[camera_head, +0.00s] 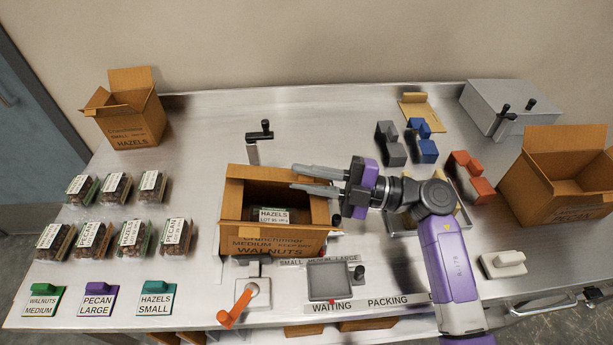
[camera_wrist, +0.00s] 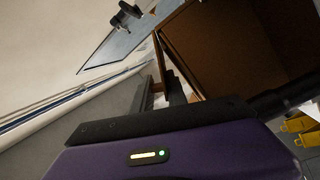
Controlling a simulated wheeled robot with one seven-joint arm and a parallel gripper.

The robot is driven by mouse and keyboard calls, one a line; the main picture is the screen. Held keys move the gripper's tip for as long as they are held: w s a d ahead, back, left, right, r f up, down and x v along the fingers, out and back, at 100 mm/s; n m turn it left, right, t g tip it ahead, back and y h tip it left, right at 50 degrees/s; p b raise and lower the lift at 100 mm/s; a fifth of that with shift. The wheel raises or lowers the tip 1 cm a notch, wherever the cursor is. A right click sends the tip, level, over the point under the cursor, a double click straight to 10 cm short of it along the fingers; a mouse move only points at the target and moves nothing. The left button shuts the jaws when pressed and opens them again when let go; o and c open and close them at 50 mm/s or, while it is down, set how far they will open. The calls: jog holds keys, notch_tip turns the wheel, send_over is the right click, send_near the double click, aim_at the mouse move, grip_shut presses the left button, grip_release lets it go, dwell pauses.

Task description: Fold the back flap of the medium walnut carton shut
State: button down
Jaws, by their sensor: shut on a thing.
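The medium walnut carton (camera_head: 268,240) stands in the middle of the bench, open at the top, with "MEDIUM WALNUTS" on its front. A clamshell tray labelled HAZELS (camera_head: 272,216) shows inside it. The back flap (camera_head: 255,172) stands up along the carton's far edge. My gripper (camera_head: 296,177) reaches in from the right at the carton's back right corner. Its two fingers lie either side of the flap and are shut on it. In the wrist view the brown cardboard edge (camera_wrist: 160,62) runs down between the fingers (camera_wrist: 162,92). The fingers partly hide the flap's right end.
A black-handled post (camera_head: 258,142) stands just behind the carton. An orange-handled clamp (camera_head: 240,300) is in front. Clamshell trays (camera_head: 115,210) lie left. Open cartons stand at back left (camera_head: 130,115) and far right (camera_head: 560,180). Coloured blocks (camera_head: 425,145) lie behind my arm.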

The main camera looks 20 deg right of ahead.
dwell(0.3)
jog(key=c, duration=1.4)
grip_release()
jog(key=shift+o, duration=0.2)
jog(key=shift+f, duration=0.1)
